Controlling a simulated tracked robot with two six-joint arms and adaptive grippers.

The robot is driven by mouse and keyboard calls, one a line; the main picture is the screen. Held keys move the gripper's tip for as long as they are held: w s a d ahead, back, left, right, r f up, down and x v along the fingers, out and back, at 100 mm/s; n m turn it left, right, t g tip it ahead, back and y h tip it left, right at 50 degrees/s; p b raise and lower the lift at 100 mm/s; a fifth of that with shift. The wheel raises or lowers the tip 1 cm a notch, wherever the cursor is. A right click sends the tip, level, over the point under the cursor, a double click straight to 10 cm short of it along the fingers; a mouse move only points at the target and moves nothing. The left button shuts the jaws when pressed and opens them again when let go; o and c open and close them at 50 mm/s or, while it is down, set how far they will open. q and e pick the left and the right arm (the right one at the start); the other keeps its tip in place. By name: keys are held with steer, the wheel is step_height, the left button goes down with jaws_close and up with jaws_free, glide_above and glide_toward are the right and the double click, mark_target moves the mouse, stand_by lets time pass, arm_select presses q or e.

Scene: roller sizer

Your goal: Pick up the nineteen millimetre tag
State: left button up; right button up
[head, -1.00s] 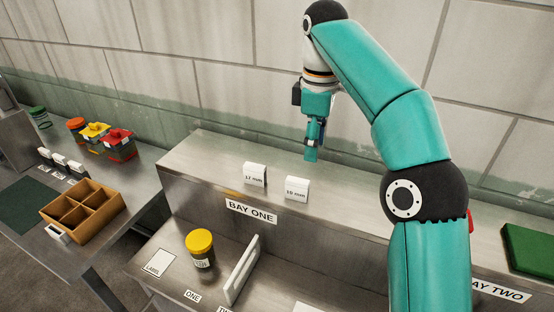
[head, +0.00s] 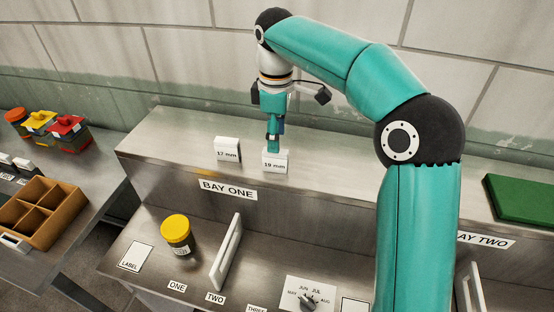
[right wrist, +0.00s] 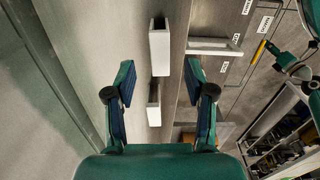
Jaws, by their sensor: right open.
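The nineteen millimetre tag (head: 275,164) is a small white block marked "19 mm", upright on the raised steel shelf behind the BAY ONE sign. My right gripper (head: 272,147) points down over it, its fingers covering part of its top edge. In the right wrist view my right gripper (right wrist: 159,72) is open, and the larger white block, apparently this tag (right wrist: 159,46), lies between and beyond the fingertips. I cannot tell whether they touch it. The similar "17 mm" tag (head: 227,150) stands just to its left.
A yellow-lidded jar (head: 177,234) and a white divider (head: 226,252) stand on the lower shelf. A brown compartment box (head: 45,212) is on the left bench. A green block (head: 520,198) lies on the shelf's right end. The wall is close behind the shelf.

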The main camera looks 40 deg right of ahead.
mark_target(275, 154)
steer(key=shift+w+a+f+p, duration=0.1)
steer(key=shift+f+p, duration=0.1)
steer(key=shift+f, duration=1.35)
steer(key=shift+w+f+p, duration=0.1)
steer(key=shift+f+p, duration=0.1)
steer(key=shift+f, duration=1.3)
jaws_close()
